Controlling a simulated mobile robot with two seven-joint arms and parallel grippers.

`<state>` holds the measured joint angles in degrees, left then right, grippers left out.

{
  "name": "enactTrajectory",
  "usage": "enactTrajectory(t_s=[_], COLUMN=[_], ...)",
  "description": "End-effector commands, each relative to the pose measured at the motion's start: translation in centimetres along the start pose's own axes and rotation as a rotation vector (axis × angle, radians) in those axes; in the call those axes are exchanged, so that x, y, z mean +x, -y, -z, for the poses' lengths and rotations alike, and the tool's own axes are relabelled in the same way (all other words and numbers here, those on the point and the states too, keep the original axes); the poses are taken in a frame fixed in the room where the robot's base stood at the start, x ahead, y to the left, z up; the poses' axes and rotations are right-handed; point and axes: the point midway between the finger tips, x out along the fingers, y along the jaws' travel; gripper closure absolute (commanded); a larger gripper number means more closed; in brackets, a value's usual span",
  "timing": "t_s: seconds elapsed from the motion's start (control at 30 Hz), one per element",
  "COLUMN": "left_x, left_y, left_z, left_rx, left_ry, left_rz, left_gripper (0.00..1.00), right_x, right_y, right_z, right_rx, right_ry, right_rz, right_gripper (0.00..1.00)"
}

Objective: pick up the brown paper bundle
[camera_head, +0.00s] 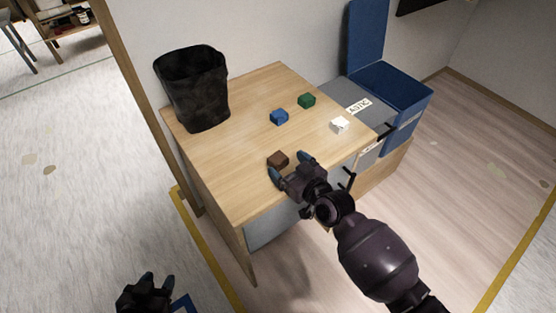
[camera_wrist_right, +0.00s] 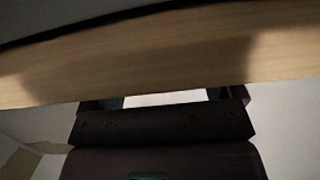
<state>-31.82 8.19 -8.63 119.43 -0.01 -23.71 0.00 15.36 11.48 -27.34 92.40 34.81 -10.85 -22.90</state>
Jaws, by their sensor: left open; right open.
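The brown paper bundle (camera_head: 278,159) is a small dark brown block lying on the wooden desk (camera_head: 225,170) near its front edge. My right gripper (camera_head: 288,166) is open at the front edge of the desk, with its fingertips close to the bundle, one on the near left side and one on the right. I cannot tell whether they touch it. The right wrist view shows the desk edge (camera_wrist_right: 160,55) and no bundle. My left gripper (camera_head: 150,285) is open and empty, low at the left, away from the desk.
A blue block (camera_head: 279,117), a green block (camera_head: 306,100) and a white block (camera_head: 340,125) lie farther back on the desk. A black bin (camera_head: 192,88) stands at its back left. A blue bin with an open lid (camera_head: 392,88) stands right of the desk.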

Motion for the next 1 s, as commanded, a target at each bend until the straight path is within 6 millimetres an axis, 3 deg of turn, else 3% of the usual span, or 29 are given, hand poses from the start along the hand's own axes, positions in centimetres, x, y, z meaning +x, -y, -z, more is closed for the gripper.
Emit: enactTrajectory(t_s=[0.3,0.6,0.9,1.0], left_x=[0.1,0.1,0.2,0.3], left_y=[0.2,0.2,0.1,0.0], left_z=[-0.6,-0.2,-0.4,-0.4], left_rx=[0.011,0.014,0.008,0.003], left_ry=[0.009,0.002,0.006,0.006], left_rz=[-0.002,-0.003,-0.002,-0.002], left_gripper=[0.57,0.57,0.57,0.57], right_x=[3.8,4.2,4.1,4.1], right_y=[0.5,0.5,0.5,0.5], right_z=[0.2,0.3,0.3,0.3], right_rx=[0.001,0.000,0.000,0.000], right_ry=[0.001,0.000,0.000,0.000], right_rz=[0.000,0.000,0.000,0.000], right_gripper=[0.14,0.14,0.60,0.70])
